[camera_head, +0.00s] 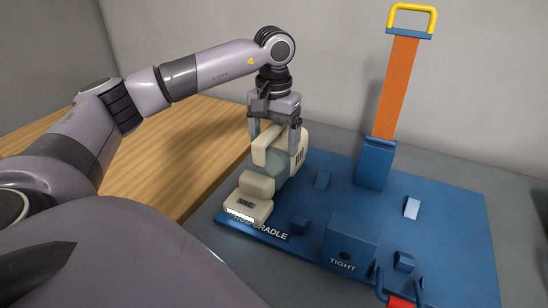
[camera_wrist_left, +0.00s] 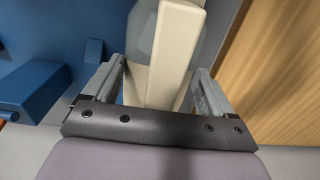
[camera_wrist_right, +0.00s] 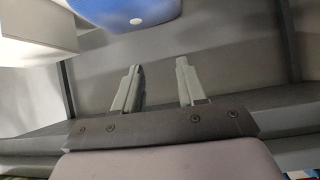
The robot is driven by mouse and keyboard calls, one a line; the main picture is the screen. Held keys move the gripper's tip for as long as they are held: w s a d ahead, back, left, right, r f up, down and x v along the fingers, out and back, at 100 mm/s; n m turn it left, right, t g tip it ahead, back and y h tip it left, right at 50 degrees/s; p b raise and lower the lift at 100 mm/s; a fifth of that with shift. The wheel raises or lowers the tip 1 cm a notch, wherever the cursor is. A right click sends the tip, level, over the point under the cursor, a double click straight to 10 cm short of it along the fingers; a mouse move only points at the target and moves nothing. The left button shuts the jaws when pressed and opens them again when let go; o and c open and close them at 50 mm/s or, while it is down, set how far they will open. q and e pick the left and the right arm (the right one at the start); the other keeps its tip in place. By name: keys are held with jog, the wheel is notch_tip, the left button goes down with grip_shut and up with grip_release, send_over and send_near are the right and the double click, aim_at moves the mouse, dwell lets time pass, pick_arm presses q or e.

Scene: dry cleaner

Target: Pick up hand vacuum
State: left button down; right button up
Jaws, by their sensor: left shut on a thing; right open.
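The hand vacuum (camera_head: 258,185) is cream with a grey-green translucent middle. It is at the left end of a blue board, over the part lettered "CRADLE"; I cannot tell whether it touches the board. My left gripper (camera_head: 274,140) points down from above and is shut on the vacuum's cream handle. In the left wrist view, the handle (camera_wrist_left: 174,50) lies between the two fingers (camera_wrist_left: 160,85). My right gripper (camera_wrist_right: 158,75) is open with nothing between its fingers, and it is outside the head view.
The blue board (camera_head: 455,225) carries several small blocks, a block marked "TIGHT" (camera_head: 350,240), and a tall orange strap (camera_head: 398,90) with a yellow handle (camera_head: 412,15). A red item (camera_head: 400,302) is at the bottom edge. A wooden surface (camera_head: 165,150) lies left.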

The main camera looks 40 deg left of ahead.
pick_arm(q)
jog(key=shift+r, duration=0.2)
jog(key=shift+w+r, duration=0.1)
jog(key=shift+r, duration=0.55)
notch_tip(320, 180, up, 7)
jog(key=shift+f+p, duration=0.1)
jog(key=shift+p, duration=0.45)
notch_tip(320, 180, up, 12)
jog(key=p, duration=0.5)
jog(key=shift+f+p, duration=0.15)
jog(key=shift+p, duration=0.2)
pick_arm(e)
jog(key=shift+s+d+r, duration=0.15)
jog(key=shift+d+r, duration=0.05)
jog(key=shift+r, duration=0.5)
jog(key=shift+s+d+r, duration=0.1)
jog(key=shift+d+r, duration=0.15)
jog(key=shift+r, duration=0.4)
jog(key=shift+s+d+r, duration=0.15)
jog(key=shift+d+r, duration=0.05)
jog(key=shift+r, duration=0.5)
jog(key=shift+s, duration=0.1)
